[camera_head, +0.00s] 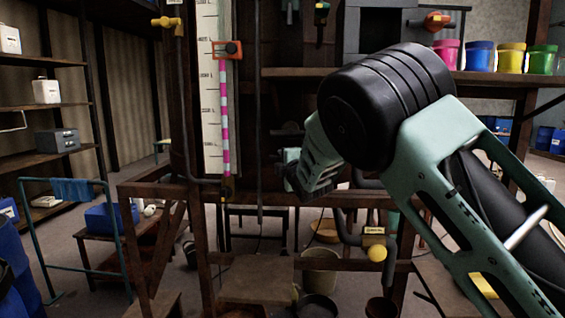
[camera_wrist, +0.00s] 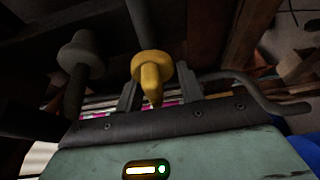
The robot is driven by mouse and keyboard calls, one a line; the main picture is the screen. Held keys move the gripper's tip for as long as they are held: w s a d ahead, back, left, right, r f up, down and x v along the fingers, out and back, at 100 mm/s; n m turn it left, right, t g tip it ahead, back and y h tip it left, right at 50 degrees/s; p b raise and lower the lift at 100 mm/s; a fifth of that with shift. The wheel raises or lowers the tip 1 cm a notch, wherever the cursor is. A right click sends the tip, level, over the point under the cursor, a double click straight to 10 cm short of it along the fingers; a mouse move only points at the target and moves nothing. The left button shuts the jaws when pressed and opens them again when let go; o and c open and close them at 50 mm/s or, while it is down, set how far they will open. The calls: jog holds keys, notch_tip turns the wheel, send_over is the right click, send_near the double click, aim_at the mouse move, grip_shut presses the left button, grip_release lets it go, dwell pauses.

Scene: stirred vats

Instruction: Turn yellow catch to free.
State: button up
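In the wrist view a yellow catch (camera_wrist: 152,76) with a round collar and a tapering end hangs from a dark grey rod. My gripper (camera_wrist: 159,88) is open, with one finger on each side of the catch's narrow end. Dark gaps show between that end and both fingers, and contact with either cannot be made out. In the head view my gripper (camera_head: 290,176) is at the dark frame, right of the striped gauge. I cannot make out the catch beside it there.
A bent grey pipe (camera_wrist: 245,82) is close on the right. In the head view a striped level gauge (camera_head: 225,115) stands left of my gripper, and a yellow knob (camera_head: 376,253) is lower right.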

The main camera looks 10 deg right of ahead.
jog(key=shift+d, duration=0.1)
jog(key=shift+s, duration=0.1)
jog(key=shift+s, duration=0.3)
jog(key=s+d+b, duration=0.1)
jog(key=s+b, duration=0.3)
jog(key=s, duration=1.2)
jog(key=shift+s+b, duration=0.3)
jog(key=shift+o, duration=0.4)
jog(key=shift+d+r, duration=0.1)
